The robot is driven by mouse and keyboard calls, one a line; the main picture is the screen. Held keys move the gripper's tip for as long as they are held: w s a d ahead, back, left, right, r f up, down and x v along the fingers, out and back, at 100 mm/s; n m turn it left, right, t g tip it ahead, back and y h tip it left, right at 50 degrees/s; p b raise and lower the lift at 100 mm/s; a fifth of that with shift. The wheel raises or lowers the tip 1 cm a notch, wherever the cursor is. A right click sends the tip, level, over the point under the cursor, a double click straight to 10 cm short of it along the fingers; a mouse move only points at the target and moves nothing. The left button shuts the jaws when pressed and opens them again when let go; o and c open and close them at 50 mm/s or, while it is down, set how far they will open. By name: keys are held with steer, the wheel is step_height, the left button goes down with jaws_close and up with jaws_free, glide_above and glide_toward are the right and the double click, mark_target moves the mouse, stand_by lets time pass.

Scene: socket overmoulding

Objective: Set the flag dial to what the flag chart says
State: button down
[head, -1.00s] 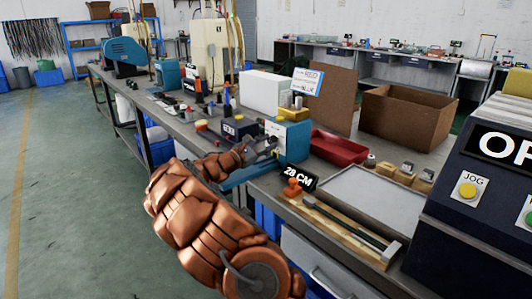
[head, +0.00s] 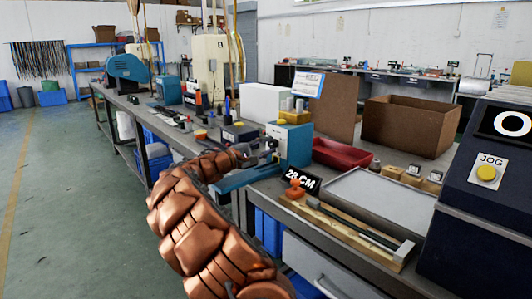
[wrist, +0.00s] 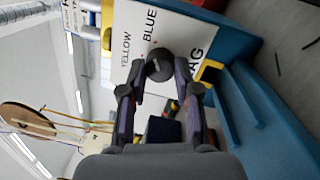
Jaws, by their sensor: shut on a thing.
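The flag dial is a dark round knob (wrist: 160,64) on a white panel (wrist: 118,30) of a blue machine (head: 296,146). In the wrist view the panel reads YELLOW and BLUE beside the knob, with part of a word ending in AG below. My gripper (wrist: 158,74) is shut on the knob, one finger on each side. Any pointer mark on the knob is hidden or too small to tell. In the head view my gripper (head: 262,147) is at the machine's left face. A white and blue card (head: 307,84) stands behind the machine; its small writing is not clearly legible.
A red tray (head: 340,155) and a cardboard box (head: 408,124) stand right of the machine. A 28 CM sign (head: 302,180) and a wooden fixture (head: 350,236) are in front. A dark control console (head: 478,210) blocks the right. The floor at left is clear.

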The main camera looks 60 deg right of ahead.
steer(key=shift+m, duration=0.3)
steer(key=c, duration=0.8)
jaws_free()
steer(key=v, duration=1.2)
steer(key=shift+w, duration=0.1)
